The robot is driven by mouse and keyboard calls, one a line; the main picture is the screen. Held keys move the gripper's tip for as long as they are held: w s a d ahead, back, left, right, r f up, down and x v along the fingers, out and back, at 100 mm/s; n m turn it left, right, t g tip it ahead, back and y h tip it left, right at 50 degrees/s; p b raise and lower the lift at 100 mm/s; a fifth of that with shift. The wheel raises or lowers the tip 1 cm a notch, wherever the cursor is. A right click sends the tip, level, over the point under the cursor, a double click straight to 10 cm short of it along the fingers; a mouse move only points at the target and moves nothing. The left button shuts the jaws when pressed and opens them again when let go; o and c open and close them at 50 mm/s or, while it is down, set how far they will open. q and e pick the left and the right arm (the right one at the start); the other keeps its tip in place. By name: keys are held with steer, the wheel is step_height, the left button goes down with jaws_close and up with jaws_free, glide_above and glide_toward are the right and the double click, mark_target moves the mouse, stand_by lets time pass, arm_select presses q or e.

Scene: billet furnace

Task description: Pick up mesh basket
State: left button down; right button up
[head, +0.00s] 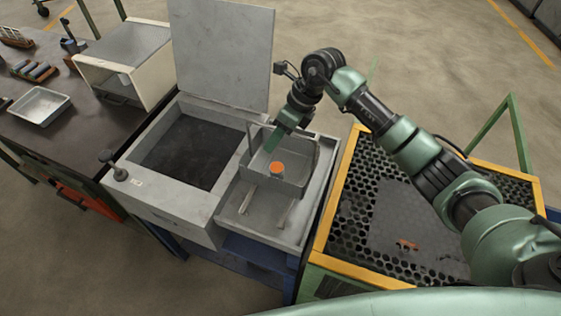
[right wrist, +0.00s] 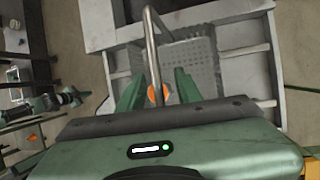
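The mesh basket (head: 262,187) is a grey box with an upright loop handle, standing in the right-hand section of the grey unit. An orange round piece (head: 277,168) lies in it. In the right wrist view the basket (right wrist: 203,62) shows its perforated bottom, and the handle bar (right wrist: 152,50) runs between my fingers. My right gripper (head: 277,140) is above the basket at its handle. Its two green fingers (right wrist: 158,88) are apart, with the handle bar between them and a gap showing.
The grey unit has a dark open well (head: 187,151) left of the basket and a raised lid (head: 222,50) behind. A yellow-framed perforated table (head: 350,225) stands at the right under my arm. A dark bench at the left carries a tray (head: 40,105) and a white box (head: 125,60).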

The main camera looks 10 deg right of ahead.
steer(key=shift+f+b, duration=0.25)
steer(key=shift+b, duration=0.15)
stand_by(0.3)
jaws_close()
stand_by(1.3)
steer(key=shift+w+r, duration=0.1)
